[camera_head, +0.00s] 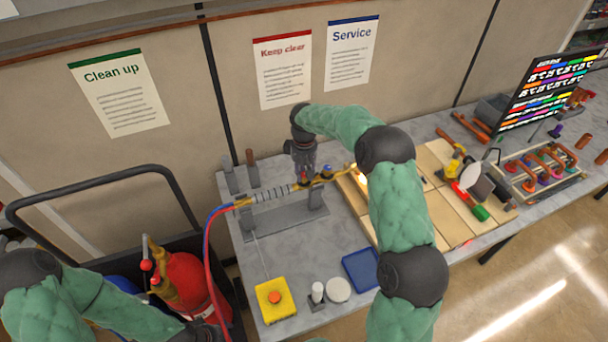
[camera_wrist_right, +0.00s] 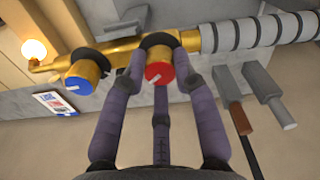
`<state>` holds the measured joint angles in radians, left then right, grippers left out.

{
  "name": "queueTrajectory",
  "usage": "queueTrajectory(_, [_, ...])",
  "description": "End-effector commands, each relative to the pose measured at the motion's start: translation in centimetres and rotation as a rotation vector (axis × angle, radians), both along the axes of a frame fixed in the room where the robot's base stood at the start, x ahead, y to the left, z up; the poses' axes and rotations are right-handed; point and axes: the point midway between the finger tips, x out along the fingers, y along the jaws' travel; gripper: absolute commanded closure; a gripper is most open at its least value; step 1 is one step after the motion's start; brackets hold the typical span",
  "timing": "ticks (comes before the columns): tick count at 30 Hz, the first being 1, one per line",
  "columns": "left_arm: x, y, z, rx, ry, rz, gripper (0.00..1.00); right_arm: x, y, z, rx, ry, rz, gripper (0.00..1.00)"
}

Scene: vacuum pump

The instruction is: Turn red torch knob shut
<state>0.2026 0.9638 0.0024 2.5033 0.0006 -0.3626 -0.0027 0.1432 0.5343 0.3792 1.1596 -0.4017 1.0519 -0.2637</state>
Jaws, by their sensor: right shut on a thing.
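The brass torch with a grey ribbed handle (camera_head: 270,195) lies across a grey stand on the bench. Its red knob (camera_wrist_right: 160,72) sits between the fingertips of my right gripper (camera_wrist_right: 161,58), which is shut on it. A white pointer mark shows on the red knob's face. In the head view my right gripper (camera_head: 303,168) reaches down onto the torch and largely hides this knob. The blue knob (camera_wrist_right: 82,78) is beside it, toward the tip, and is free. The tip glows bright (camera_wrist_right: 34,50). My left arm shows at the lower left, but its gripper does not.
Red and blue hoses run from the torch to a cart with a red cylinder (camera_head: 184,282). A yellow block with an orange button (camera_head: 275,299) and a blue tray (camera_head: 361,269) lie in front. Wooden boards and tools fill the bench to the right.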

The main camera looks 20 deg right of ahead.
Motion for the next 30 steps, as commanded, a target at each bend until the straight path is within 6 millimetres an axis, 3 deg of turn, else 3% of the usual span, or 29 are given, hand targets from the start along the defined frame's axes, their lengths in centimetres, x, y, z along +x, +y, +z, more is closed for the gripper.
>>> queueTrajectory(15, [0.0, 0.0, -1.3, 0.0, 0.0, 0.0, 0.26, -0.1, 0.0, -0.2, 0.0, 0.004, -0.452, 1.0])
queueTrajectory(30, [0.0, 0.0, -1.7, 0.0, 0.0, 0.0, 0.26, -0.1, 0.1, -0.2, 0.0, 0.005, -0.647, 1.0])
